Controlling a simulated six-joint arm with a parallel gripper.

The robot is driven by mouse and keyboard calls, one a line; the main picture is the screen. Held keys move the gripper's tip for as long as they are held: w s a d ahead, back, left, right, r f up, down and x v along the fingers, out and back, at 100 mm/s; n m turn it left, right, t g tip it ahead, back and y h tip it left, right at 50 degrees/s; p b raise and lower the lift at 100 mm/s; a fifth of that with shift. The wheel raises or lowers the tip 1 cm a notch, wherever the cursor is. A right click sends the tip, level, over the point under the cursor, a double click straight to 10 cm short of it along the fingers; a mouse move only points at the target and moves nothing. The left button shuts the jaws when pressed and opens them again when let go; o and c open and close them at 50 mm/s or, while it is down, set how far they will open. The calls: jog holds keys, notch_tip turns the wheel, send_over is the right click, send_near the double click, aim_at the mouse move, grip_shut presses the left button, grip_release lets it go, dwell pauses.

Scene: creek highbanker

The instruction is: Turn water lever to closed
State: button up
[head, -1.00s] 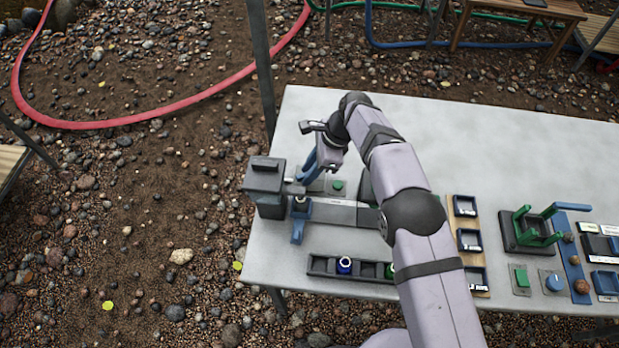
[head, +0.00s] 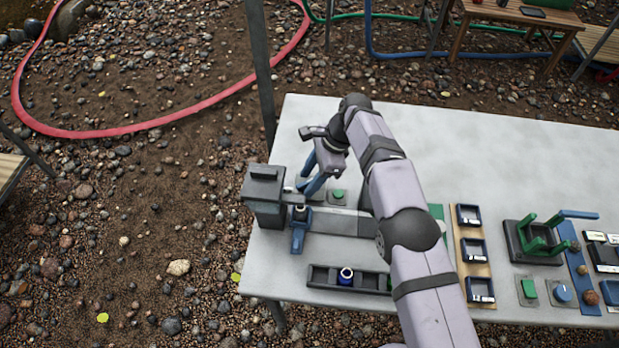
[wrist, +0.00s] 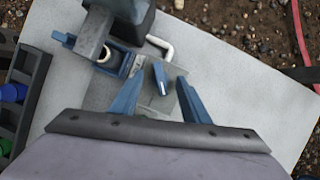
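My gripper (wrist: 162,80) is open and points down at the left end of the table, behind the dark hopper-like box (head: 264,188). In the wrist view a small blue lever (wrist: 160,77) on a grey plate stands between the fingertips, with a gap visible on each side. I take this as the water lever; its label is not readable. In the head view the fingers hide the lever. A pale bent pipe (wrist: 162,45) lies just beyond it.
A blue holder (head: 298,240) with a ring-like part stands in front of the box. A dark tray (head: 325,275) with a blue bottle (head: 346,276) lies nearer. A green button (head: 338,194) is right of the fingers. The table's back (head: 480,150) is clear.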

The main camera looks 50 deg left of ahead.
jog(key=v, duration=0.7)
jog(key=shift+r, duration=0.15)
jog(key=shift+c, duration=0.3)
